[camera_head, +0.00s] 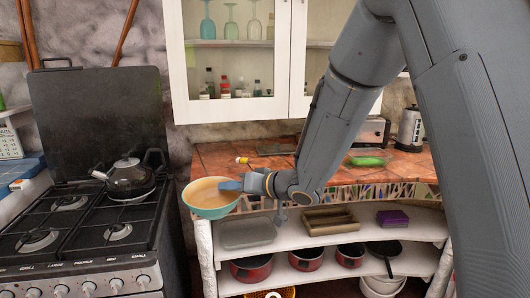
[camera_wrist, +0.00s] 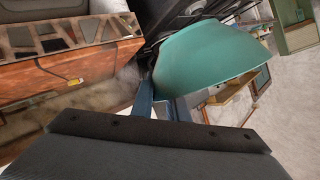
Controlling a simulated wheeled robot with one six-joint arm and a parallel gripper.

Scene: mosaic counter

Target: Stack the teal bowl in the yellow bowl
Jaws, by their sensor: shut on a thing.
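The teal bowl (camera_head: 207,209) has a teal outside and a tan inside. It is held roughly level in the air at the counter's left front corner, beside the stove. My gripper (camera_head: 231,185) is shut on its right rim. In the wrist view the bowl's teal outside (camera_wrist: 212,62) fills the upper middle, with the blue fingers of my gripper (camera_wrist: 160,98) at its near edge. I see no yellow bowl in either view; my arm hides part of the counter.
The terracotta counter (camera_head: 215,158) bears a small yellow-and-red item (camera_head: 242,160), a green item (camera_head: 369,161), a toaster (camera_head: 371,131) and a kettle (camera_head: 411,127). A black kettle (camera_head: 130,180) stands on the stove (camera_head: 75,262). Pots and trays fill the shelves below.

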